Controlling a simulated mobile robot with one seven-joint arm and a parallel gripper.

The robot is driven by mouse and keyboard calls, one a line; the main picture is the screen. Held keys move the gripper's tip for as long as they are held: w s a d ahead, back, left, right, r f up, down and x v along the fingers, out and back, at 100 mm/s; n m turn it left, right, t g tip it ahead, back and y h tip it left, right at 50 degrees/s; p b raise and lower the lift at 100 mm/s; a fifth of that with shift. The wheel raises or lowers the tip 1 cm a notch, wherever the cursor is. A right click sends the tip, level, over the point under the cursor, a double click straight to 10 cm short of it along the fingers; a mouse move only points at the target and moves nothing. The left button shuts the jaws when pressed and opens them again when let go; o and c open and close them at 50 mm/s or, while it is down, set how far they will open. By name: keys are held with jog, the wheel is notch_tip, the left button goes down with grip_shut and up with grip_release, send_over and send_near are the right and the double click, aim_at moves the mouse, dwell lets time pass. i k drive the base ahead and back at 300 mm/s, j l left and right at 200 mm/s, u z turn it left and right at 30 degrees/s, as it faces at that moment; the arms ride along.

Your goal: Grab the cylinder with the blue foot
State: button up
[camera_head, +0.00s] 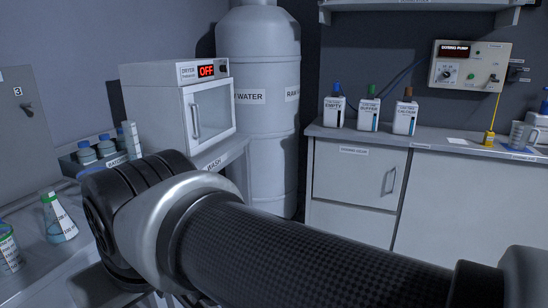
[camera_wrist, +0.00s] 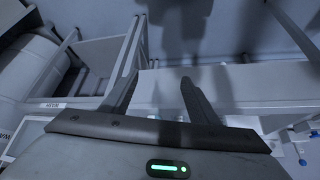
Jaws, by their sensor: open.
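A narrow upright cylinder with graduation marks (camera_head: 131,140) stands on the left bench in the head view, just left of the dryer. Its foot is hidden behind my arm, so I cannot tell the foot's colour. My gripper (camera_wrist: 158,84) shows in the wrist view with its two fingers apart and nothing between them. It points down toward the floor and a bench edge. In the head view my arm crosses the foreground and the gripper's fingers are not visible. I cannot make out the cylinder in the wrist view.
Blue-capped bottles (camera_head: 87,152) stand beside the cylinder. A flask (camera_head: 58,222) and a labelled container (camera_head: 8,250) are nearer on the left. The dryer (camera_head: 165,108) and a big water tank (camera_head: 258,120) stand behind. The right counter (camera_head: 440,146) holds three bottles and a beaker (camera_head: 521,135).

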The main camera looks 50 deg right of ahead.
aim_at(129, 128)
jog(key=i+l, duration=0.1)
jog(key=l, duration=0.25)
jog(key=i+l, duration=0.1)
jog(key=l, duration=0.3)
jog(key=i+l+z, duration=0.1)
jog(key=l, duration=0.25)
jog(key=i+l, duration=0.1)
jog(key=l, duration=0.3)
